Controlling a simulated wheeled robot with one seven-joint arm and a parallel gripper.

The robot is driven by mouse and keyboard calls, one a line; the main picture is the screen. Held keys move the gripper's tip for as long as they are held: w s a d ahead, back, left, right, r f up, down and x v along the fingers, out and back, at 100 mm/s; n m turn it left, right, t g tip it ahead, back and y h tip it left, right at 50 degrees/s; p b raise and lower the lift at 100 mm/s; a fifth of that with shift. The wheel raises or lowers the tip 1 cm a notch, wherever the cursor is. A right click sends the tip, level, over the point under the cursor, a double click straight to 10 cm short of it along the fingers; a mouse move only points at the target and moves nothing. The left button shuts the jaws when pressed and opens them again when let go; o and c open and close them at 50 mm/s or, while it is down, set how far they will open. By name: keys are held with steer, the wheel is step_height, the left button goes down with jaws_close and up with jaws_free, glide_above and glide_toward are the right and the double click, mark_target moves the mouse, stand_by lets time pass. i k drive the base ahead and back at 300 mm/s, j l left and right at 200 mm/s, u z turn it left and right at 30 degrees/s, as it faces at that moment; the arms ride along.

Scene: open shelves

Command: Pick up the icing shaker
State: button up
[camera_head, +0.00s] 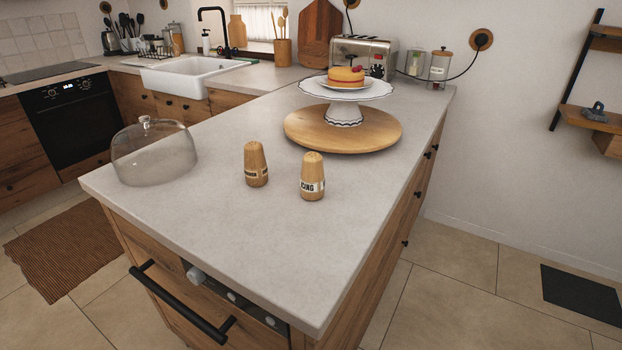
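The icing shaker (312,178) is a small light-wood shaker with a white label reading "ICING". It stands upright on the pale countertop (230,245), in front of the round wooden board. A second, similar wooden shaker (256,165) stands upright just to its left, a small gap apart; its label is turned partly away and I cannot read it. My gripper is not in view.
A glass dome (154,155) sits at the left of the counter. Behind the shakers, a round wooden board (300,135) carries a white cake stand (343,112) with a cake (346,77). The counter in front of the shakers is clear.

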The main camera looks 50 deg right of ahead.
mark_target(312, 181)
steer(key=k+l+u, duration=0.15)
steer(key=u, duration=0.3)
steer(key=k+l+u, duration=0.2)
steer(key=u, duration=0.3)
steer(key=k+l+u, duration=0.25)
steer(key=k, duration=0.65)
steer(key=k+j+u, duration=0.1)
steer(key=k+u, duration=0.15)
steer(key=k, duration=1.1)
